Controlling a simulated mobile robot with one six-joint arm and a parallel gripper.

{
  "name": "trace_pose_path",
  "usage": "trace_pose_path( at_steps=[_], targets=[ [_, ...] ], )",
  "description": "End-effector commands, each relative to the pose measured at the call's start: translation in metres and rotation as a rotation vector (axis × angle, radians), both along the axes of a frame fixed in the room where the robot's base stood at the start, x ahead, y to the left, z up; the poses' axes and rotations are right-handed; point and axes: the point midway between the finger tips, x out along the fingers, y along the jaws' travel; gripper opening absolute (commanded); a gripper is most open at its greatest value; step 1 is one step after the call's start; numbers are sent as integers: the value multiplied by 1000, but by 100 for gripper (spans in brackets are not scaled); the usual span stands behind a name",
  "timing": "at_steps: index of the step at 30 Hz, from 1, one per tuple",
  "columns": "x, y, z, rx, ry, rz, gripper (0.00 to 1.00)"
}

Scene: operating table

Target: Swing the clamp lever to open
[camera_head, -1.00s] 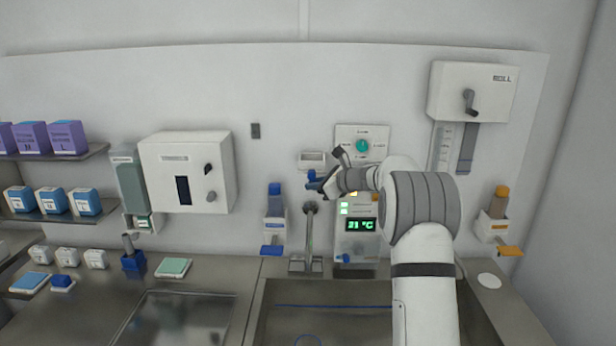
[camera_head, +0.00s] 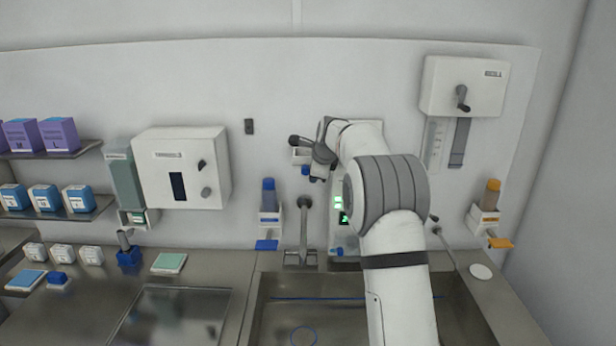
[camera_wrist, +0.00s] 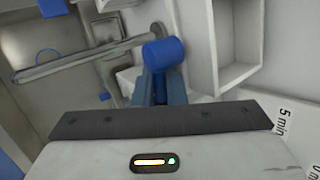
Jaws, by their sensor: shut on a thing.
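A blue cylindrical knob (camera_wrist: 165,50), which looks like the handle of the clamp lever, is in the upper middle of the wrist view. The blue fingers of my gripper (camera_wrist: 155,80) reach up to it and are shut on it.
A grey tap (camera_head: 304,220) rises from the sink (camera_head: 262,300) just below my gripper. A blue-capped bottle (camera_head: 269,195) in a wall holder is to the left. My arm covers most of the display unit (camera_head: 339,205). A white cabinet (camera_head: 180,180) is further left.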

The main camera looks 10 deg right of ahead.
Motion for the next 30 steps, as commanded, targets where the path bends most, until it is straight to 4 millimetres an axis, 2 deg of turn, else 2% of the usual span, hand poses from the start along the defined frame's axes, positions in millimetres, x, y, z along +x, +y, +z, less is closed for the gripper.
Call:
trace_pose_path(
  at_steps=[9, 25, 26, 30],
  targets=[
    [-1, -4, 5, -112, 21, -2, 0],
    [0, -4, 10, -132, 16, -4, 0],
    [0, -4, 10, -132, 16, -4, 13],
    [1, -4, 11, -132, 13, -3, 25]
  ],
)
